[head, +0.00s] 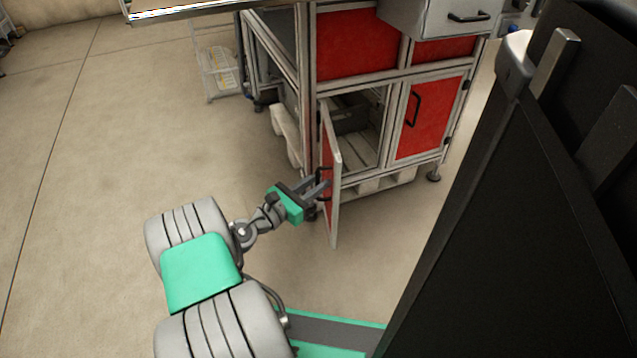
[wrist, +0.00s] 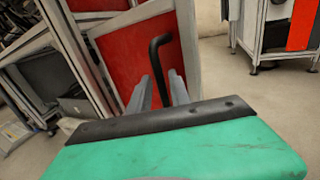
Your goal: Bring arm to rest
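My gripper (head: 321,187) is at the open lower cabinet door (head: 334,160) in the head view. In the wrist view its two grey fingers (wrist: 160,84) stand apart, with the black door handle (wrist: 158,58) showing between or just beyond them. I cannot tell whether a finger touches the handle. The door has a red panel (wrist: 145,50) and a pale metal frame, and it is swung outward. My arm is stretched out low in front of the cabinet, with its green wrist part (head: 287,205) near the door.
The cabinet's open compartment (head: 362,125) shows a grey box inside. A shut red door (head: 428,115) is to its right, and a grey drawer (head: 450,17) is pulled out above. A pale rack (head: 220,68) stands behind. The floor (head: 90,150) at left is clear.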

